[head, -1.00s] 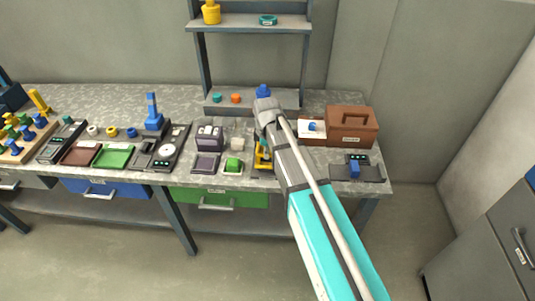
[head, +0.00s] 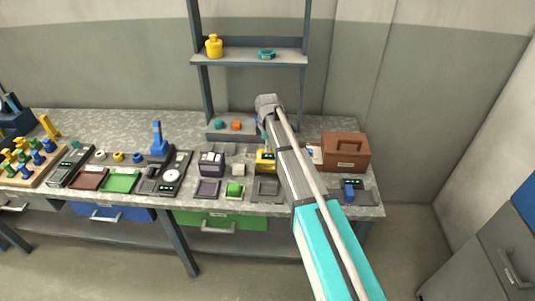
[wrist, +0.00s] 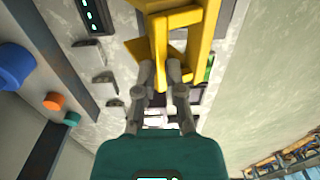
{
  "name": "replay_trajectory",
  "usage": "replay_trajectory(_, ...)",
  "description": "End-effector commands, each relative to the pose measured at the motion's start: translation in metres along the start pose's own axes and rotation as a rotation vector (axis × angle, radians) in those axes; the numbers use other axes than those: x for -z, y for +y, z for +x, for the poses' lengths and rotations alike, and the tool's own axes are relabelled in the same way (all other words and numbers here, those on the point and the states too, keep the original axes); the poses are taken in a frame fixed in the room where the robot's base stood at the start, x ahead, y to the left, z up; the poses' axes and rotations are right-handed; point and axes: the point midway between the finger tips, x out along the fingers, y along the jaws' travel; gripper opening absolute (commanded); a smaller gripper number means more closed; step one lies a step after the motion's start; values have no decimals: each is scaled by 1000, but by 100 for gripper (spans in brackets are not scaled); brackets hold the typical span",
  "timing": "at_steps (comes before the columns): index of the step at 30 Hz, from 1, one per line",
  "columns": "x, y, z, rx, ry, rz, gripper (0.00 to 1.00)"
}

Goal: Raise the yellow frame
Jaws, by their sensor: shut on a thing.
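The yellow frame (head: 264,166) shows just left of my arm in the head view, above and behind a dark square base (head: 266,189) on the bench. In the wrist view the yellow frame (wrist: 197,42) is large, with several bars. My gripper (wrist: 173,72) is shut on one of its yellow bars. My arm hides the gripper and part of the frame in the head view. I cannot tell whether the frame is still joined to its mount.
An orange piece (wrist: 54,101) sits on the shelf base behind. The bench front is a near edge.

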Motion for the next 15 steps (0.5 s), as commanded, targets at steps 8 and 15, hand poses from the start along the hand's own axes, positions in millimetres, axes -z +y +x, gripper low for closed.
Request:
replay_trajectory(8,-4,48,12,-10,-4,6,0)
replay_trajectory(15,-2,68,20,-7,-1,2,0)
